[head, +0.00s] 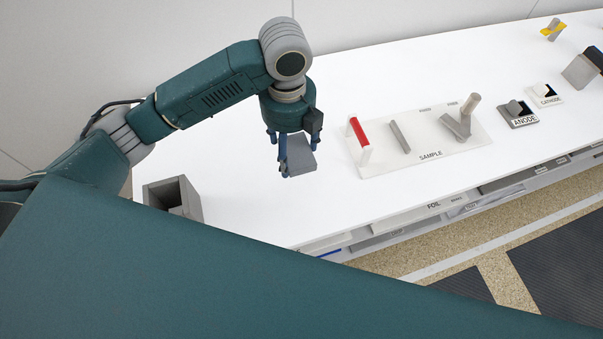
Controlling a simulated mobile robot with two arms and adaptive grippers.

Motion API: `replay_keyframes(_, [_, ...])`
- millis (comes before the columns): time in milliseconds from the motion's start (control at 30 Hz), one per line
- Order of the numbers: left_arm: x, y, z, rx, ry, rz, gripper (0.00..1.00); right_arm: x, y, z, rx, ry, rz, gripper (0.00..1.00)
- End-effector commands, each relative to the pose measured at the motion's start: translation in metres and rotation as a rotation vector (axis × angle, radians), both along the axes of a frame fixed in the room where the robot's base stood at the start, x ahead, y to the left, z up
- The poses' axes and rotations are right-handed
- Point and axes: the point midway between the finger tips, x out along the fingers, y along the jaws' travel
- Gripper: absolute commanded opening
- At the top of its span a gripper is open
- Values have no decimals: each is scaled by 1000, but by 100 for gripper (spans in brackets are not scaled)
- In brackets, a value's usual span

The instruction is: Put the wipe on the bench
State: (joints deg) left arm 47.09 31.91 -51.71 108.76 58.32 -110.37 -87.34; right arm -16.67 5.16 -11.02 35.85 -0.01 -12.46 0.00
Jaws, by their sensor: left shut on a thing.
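My left gripper (285,158) hangs fingers-down over the left part of the white bench (240,215). It is shut on a grey block-like thing, which I take to be the wipe (301,155). The wipe shows between and to the right of the fingers, low over or at the bench top; I cannot tell whether it touches the surface. My right gripper is not in view.
An open grey box (186,205) stands at the bench's left end. Bench around the gripper is clear.

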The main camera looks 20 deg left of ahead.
Motion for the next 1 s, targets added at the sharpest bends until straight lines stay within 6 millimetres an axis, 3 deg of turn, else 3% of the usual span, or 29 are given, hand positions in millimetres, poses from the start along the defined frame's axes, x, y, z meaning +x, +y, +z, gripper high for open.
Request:
replay_keyframes(200, [-2, 1, -60, 2, 7, 3, 46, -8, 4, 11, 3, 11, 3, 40])
replay_keyframes(400, [-1, 1, -106, 1, 3, 2, 46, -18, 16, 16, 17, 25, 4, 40])
replay_keyframes(833, [-1, 0, -158, 1, 3, 2, 46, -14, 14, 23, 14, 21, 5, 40])
replay_keyframes(1000, [0, 1, -168, 1, -1, 0, 47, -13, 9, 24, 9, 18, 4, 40])
